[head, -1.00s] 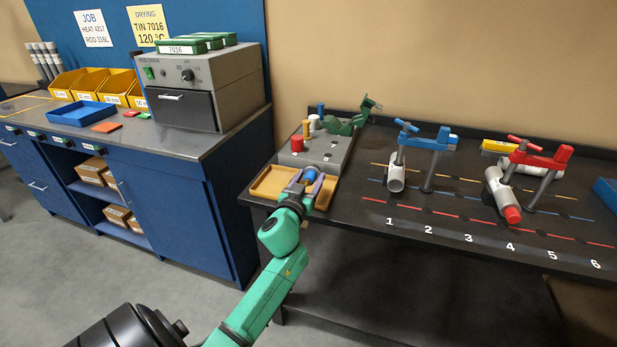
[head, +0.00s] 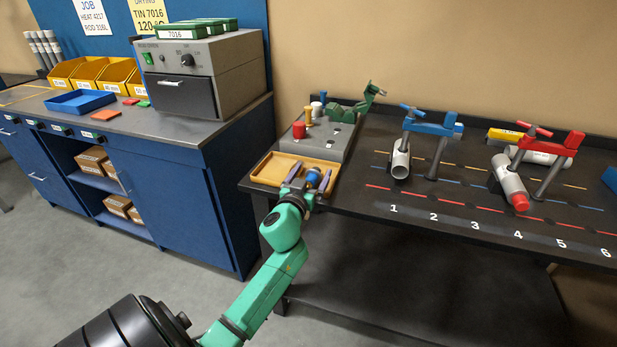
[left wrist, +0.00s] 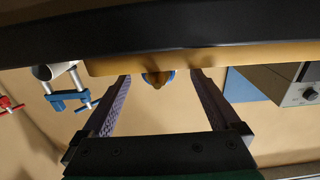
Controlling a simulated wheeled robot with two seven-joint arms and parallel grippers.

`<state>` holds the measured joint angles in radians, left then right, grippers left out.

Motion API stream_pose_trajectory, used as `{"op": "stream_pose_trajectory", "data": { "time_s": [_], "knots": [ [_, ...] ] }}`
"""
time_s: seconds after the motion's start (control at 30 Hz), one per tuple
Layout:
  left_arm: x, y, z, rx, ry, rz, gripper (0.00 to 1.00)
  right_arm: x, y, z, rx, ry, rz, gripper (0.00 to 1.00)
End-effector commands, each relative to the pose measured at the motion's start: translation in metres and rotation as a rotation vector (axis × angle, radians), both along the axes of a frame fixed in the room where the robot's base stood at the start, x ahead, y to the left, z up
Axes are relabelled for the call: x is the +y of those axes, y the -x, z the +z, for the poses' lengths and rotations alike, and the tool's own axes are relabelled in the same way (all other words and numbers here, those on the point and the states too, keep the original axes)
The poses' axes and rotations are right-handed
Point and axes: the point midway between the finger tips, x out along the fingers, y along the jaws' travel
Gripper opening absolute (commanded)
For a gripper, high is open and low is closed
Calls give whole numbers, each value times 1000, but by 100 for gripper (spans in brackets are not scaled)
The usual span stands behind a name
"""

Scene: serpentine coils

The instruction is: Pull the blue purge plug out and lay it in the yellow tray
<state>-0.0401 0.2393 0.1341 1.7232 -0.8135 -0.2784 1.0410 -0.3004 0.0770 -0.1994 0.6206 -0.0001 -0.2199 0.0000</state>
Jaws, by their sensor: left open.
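A blue round-headed plug (head: 313,178) shows at the near right part of the yellow tray (head: 263,172) in the head view. My left gripper (head: 309,175) is open at the tray's near edge, with its two purple fingers on either side of the plug. In the left wrist view, the plug (left wrist: 172,76) shows as a blue rim around a brownish middle, between the spread fingers with clear gaps on both sides. The tray (left wrist: 110,65) spans the upper part there. Whether the plug touches the tray floor is hard to tell. My right gripper is not in view.
Behind the tray is a grey block (head: 335,143) with red, yellow, white and blue knobs and a green clamp-like part (head: 350,107). Blue (head: 433,127) and red (head: 550,142) clamp stands with pipes are to the right. A gap separates the blue cabinet (head: 180,200).

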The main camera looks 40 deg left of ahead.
Motion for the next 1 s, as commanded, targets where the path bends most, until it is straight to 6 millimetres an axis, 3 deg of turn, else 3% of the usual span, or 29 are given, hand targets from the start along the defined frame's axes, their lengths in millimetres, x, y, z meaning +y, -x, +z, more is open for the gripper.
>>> {"op": "stream_pose_trajectory", "data": {
  "time_s": [0.17, 0.4, 0.6, 0.9, 1.0],
  "knots": [
    [-8, 24, -2, 1, 3, -1, 96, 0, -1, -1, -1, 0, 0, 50],
    [-32, 92, -4, 2, 5, 1, 96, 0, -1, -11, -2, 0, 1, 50],
    [-45, 130, -3, 2, 2, 1, 96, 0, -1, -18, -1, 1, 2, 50],
    [-47, 136, 1, -2, -2, 0, 96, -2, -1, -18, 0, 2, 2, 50],
    [-49, 133, -12, 26, 6, -7, 96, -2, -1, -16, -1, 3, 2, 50]
  ]
}}
